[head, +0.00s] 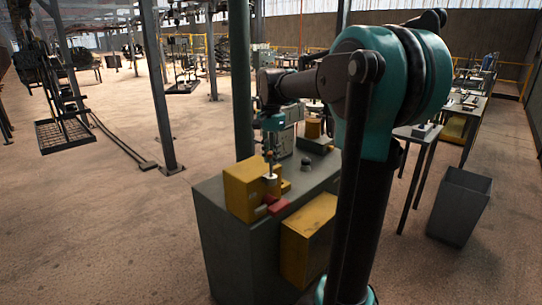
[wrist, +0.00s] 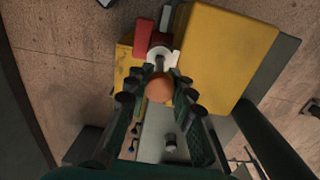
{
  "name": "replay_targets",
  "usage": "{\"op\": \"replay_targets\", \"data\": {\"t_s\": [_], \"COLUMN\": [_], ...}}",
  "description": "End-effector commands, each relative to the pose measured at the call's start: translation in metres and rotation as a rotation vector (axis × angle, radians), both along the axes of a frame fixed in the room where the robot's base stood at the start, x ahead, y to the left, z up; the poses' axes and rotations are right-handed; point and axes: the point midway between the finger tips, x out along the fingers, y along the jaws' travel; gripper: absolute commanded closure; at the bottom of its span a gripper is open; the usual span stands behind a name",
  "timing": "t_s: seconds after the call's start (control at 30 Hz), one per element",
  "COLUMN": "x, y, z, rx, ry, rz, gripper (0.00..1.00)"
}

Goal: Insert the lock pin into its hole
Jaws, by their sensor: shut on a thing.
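My gripper (wrist: 159,84) is shut on the lock pin; its fingers stand on either side of the pin's round orange knob (wrist: 160,89). A grey shaft leads from the knob toward a white round collar (wrist: 174,58) beside the yellow block (wrist: 228,55). Whether the shaft's tip is inside a hole is hidden. In the head view my gripper (head: 270,152) points down, close above the yellow block (head: 243,190) on the grey cabinet (head: 225,225). A red part (head: 279,204) lies at the block's front, and also shows in the wrist view (wrist: 144,38).
A yellow box (head: 310,240) is on the cabinet's front side. A small dark knob (head: 306,163) stands on the cabinet top. A green post (head: 242,80) rises close behind. A grey bin (head: 460,205) and a table stand at the right.

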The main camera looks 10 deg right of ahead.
Motion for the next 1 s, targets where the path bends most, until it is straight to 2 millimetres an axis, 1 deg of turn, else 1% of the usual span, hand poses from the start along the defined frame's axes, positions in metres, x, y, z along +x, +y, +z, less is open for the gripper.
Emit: {"op": "replay_targets", "data": {"t_s": [1.0], "x": [0.000], "y": [0.000], "z": [-0.023], "rx": [0.000], "ry": [0.000], "rz": [0.000], "gripper": [1.00]}}
